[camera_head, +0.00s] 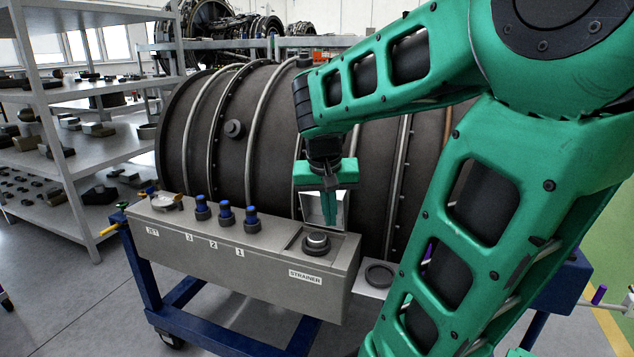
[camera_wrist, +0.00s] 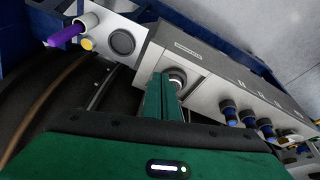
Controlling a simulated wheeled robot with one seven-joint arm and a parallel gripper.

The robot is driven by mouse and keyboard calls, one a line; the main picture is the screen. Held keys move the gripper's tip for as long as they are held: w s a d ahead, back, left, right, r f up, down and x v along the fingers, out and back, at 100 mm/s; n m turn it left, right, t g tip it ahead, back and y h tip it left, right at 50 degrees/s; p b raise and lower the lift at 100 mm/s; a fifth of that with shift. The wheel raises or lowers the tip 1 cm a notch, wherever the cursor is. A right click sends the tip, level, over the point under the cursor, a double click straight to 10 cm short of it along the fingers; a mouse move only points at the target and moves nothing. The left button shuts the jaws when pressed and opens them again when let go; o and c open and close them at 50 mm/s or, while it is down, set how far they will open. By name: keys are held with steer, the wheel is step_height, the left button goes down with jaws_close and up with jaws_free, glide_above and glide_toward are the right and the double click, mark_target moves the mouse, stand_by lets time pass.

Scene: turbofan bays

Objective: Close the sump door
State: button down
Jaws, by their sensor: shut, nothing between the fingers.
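A pale square panel (camera_head: 310,204) stands upright at the back edge of the strainer recess, against the dark engine casing; it looks like the sump door standing open. The recess in the grey box (camera_head: 190,233) holds a round dark cap (camera_head: 316,243) with a light top. My gripper (camera_head: 329,222) points down in front of the panel, above and behind the cap, its fingers together and empty. It covers part of the panel, and I cannot tell whether it touches it. In the wrist view, the fingers (camera_wrist: 160,82) reach towards the recess, with the cap (camera_wrist: 177,78) just beyond; the panel is not clearly visible.
Several blue-topped fittings (camera_head: 224,213) stand on the box, left of the recess. A plate with a dark ring (camera_head: 379,275) lies to the right. The large ribbed casing (camera_head: 215,130) rises close behind. A blue stand (camera_head: 144,265) carries the box.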

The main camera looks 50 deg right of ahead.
steer(key=w+d+r+m+t+h, duration=0.1)
steer(key=w+d+r+m+h, duration=0.1)
steer(key=w+d+r, duration=0.3)
steer(key=w+d+r+m+h, duration=0.2)
steer(key=w+d+r, duration=0.1)
steer(key=w, duration=0.4)
steer(key=x, duration=1)
steer(key=shift+w+a+f, duration=0.1)
steer(key=shift+w+f, duration=0.1)
steer(key=shift+w, duration=0.15)
